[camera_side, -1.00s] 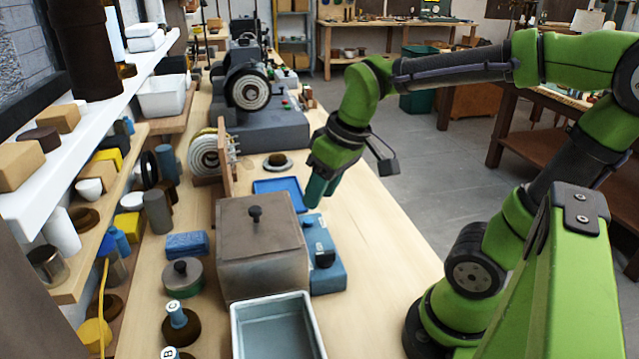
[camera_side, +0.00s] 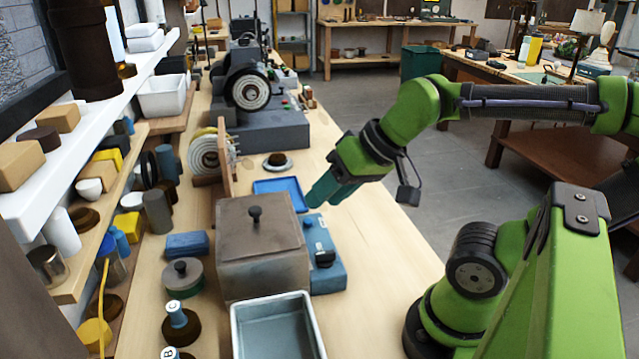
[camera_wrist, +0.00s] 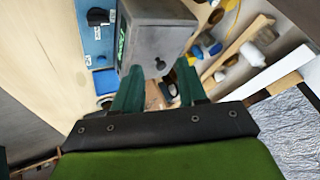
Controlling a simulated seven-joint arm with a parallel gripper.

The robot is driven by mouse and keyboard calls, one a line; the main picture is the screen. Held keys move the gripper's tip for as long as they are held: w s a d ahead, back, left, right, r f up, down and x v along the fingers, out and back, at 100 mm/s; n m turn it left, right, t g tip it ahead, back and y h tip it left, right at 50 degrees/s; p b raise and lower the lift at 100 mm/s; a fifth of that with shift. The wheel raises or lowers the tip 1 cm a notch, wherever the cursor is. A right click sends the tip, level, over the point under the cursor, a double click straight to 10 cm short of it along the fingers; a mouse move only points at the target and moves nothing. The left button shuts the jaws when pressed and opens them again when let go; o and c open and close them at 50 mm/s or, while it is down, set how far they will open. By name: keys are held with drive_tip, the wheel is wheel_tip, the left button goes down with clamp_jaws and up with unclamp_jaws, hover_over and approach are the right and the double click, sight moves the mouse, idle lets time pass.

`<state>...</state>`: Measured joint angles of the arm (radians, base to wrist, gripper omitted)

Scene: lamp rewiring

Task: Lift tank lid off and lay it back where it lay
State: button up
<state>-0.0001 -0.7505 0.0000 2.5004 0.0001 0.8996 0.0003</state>
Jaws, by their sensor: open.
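The tank (camera_side: 265,280) is a square grey-brown box on the bench in the side view. Its brown lid (camera_side: 285,232) lies on top, with a dark knob (camera_side: 255,214) in the middle. My gripper (camera_side: 316,197) is open and empty, slanting down to the left, to the right of and behind the tank, apart from the knob. In the wrist view the two teal fingers of my gripper (camera_wrist: 160,88) stand apart. The tank (camera_wrist: 160,12) shows beyond them, and its knob (camera_wrist: 160,64) appears between the fingertips in the picture.
A blue device (camera_side: 328,278) stands close against the tank's right side. A blue tray (camera_side: 280,185) lies behind, and an empty grey tray (camera_side: 312,325) stands in front. A round lidded pot (camera_side: 183,276) and a blue block (camera_side: 187,244) are at left. Bench to the right is clear.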

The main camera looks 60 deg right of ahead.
idle(0.3)
drive_tip(key=o, duration=0.3)
drive_tip(key=w+r+m+g+h, duration=0.1)
drive_tip(key=w+r+g, duration=0.2)
drive_tip(key=w, duration=0.5)
drive_tip(key=w+r+m+g+h, duration=0.2)
drive_tip(key=w+r+g, duration=0.15)
drive_tip(key=w, duration=0.55)
hover_over(255, 209)
drive_tip(key=shift+t, duration=0.25)
wheel_tip(255, 209, down, 11)
drive_tip(key=shift+s+a+f, duration=0.1)
drive_tip(key=shift+f, duration=2.55)
